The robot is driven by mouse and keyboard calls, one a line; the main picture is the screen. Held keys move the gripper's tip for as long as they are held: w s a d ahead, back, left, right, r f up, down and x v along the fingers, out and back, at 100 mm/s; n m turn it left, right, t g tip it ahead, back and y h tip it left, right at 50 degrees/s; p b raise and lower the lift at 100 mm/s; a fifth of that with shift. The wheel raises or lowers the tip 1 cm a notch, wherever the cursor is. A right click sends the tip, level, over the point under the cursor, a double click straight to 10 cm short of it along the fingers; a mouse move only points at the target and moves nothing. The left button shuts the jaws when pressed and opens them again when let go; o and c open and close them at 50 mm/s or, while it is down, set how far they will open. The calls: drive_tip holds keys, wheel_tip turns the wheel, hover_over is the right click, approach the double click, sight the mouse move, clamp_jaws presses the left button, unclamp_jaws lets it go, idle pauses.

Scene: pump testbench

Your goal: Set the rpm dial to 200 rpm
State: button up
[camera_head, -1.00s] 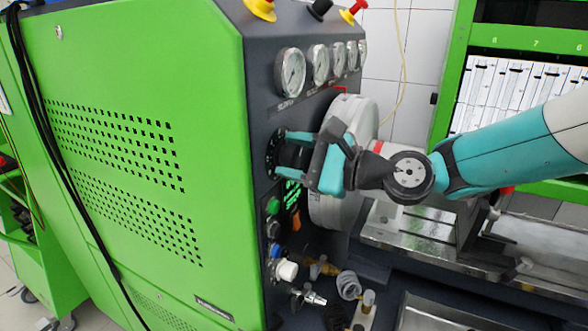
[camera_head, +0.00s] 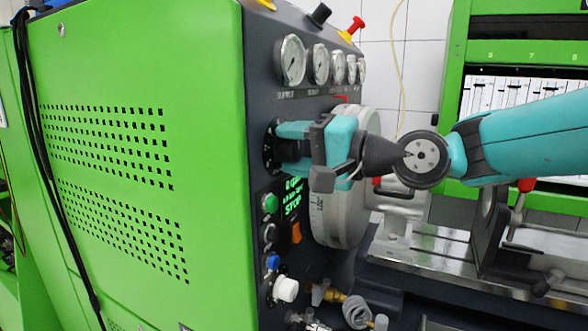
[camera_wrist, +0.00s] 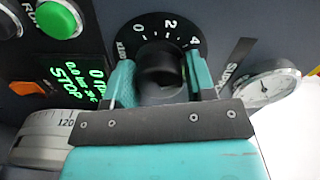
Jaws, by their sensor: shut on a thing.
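The rpm dial (camera_wrist: 160,72) is a black knob in front of a black scale plate with white marks 0, 2 and 4 in the wrist view. My gripper (camera_wrist: 158,85) has its teal fingers on either side of the knob and is shut on it. In the head view my gripper (camera_head: 285,145) reaches the dark panel from the right, and the dial's plate (camera_head: 269,148) shows only in part behind it. The knob's pointer is hidden. The green display (camera_wrist: 82,85) reads 0 on its top line and STOP below.
Pressure gauges (camera_head: 292,60) stand in a row above the dial. Below it are a green button (camera_head: 270,203), an orange switch (camera_head: 296,232) and a white knob (camera_head: 286,289). A large pale graduated wheel (camera_head: 345,215) sits close beside my gripper.

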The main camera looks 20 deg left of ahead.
drive_tip(key=n+b, duration=0.6)
drive_tip(key=shift+f+b, duration=0.35)
drive_tip(key=shift+f, duration=0.05)
drive_tip(key=n+b, duration=0.3)
drive_tip(key=n, duration=0.1)
drive_tip(key=shift+b, duration=0.4)
drive_tip(key=shift+r+n+b, duration=0.15)
drive_tip(key=shift+n+b, duration=0.6)
drive_tip(key=shift+n, duration=0.35)
drive_tip(key=o, duration=0.8)
drive_tip(key=shift+r, duration=0.15)
